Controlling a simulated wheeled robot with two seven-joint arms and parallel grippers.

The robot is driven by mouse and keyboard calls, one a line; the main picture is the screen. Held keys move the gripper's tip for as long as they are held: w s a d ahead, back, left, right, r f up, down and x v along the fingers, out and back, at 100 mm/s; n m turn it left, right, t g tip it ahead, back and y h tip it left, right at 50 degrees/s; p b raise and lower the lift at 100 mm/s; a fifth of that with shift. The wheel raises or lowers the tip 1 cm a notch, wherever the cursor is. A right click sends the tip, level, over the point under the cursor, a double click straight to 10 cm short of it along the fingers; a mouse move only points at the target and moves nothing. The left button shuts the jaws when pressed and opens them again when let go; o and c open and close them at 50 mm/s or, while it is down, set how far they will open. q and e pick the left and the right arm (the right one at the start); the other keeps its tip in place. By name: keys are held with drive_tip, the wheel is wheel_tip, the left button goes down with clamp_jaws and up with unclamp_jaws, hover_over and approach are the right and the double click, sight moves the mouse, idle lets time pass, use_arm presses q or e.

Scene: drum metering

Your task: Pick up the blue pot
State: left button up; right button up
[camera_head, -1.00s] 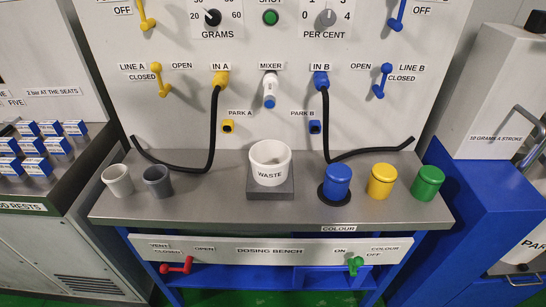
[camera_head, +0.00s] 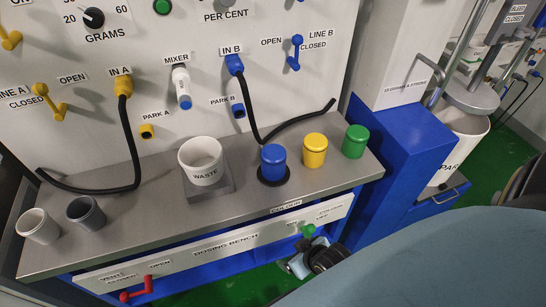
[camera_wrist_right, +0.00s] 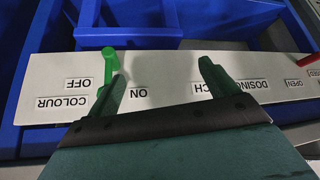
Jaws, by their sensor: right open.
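The blue pot (camera_head: 272,163) stands upright on a round black pad (camera_head: 273,177) on the grey bench top, between the waste cup and the yellow pot. My right gripper is low in front of the bench, near the green handle, and shows only in part in the head view (camera_head: 298,265). In the right wrist view it (camera_wrist_right: 158,82) is open, with nothing between its fingers, against the white front panel. It is below and apart from the blue pot, which is out of the wrist view. My left gripper is not in view.
Right of the blue pot stand a yellow pot (camera_head: 315,151) and a green pot (camera_head: 355,142). Left are a white waste cup (camera_head: 201,163) and two small cups (camera_head: 86,212). A green handle (camera_wrist_right: 110,60) juts from the front panel (camera_wrist_right: 165,85). A black hose (camera_head: 290,128) lies behind.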

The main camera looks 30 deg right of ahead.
drive_tip(key=w+d+r+t+p, duration=0.1)
drive_tip(key=w+r+t, duration=0.15)
drive_tip(key=r, duration=0.75)
drive_tip(key=w+d+r+t+p, duration=0.1)
drive_tip(key=w+r+t, duration=0.15)
drive_tip(key=r, duration=0.75)
drive_tip(key=m+t+h, duration=0.1)
drive_tip(key=m+t, duration=0.1)
drive_tip(key=t, duration=0.1)
approach(280, 159)
drive_tip(key=w, duration=0.2)
drive_tip(key=x, duration=0.3)
drive_tip(key=b+x, duration=0.1)
drive_tip(key=x, duration=0.3)
drive_tip(key=shift+d+f, duration=0.1)
drive_tip(key=shift+f, duration=0.15)
drive_tip(key=shift+b+x, duration=0.55)
drive_tip(key=shift+x, duration=2.4)
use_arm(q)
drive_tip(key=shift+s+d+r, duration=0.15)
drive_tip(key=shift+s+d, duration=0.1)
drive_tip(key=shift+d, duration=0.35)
use_arm(e)
drive_tip(key=shift+s+f, duration=0.1)
drive_tip(key=shift+f, duration=0.05)
drive_tip(key=shift+c, duration=0.4)
drive_tip(key=c, duration=1.1)
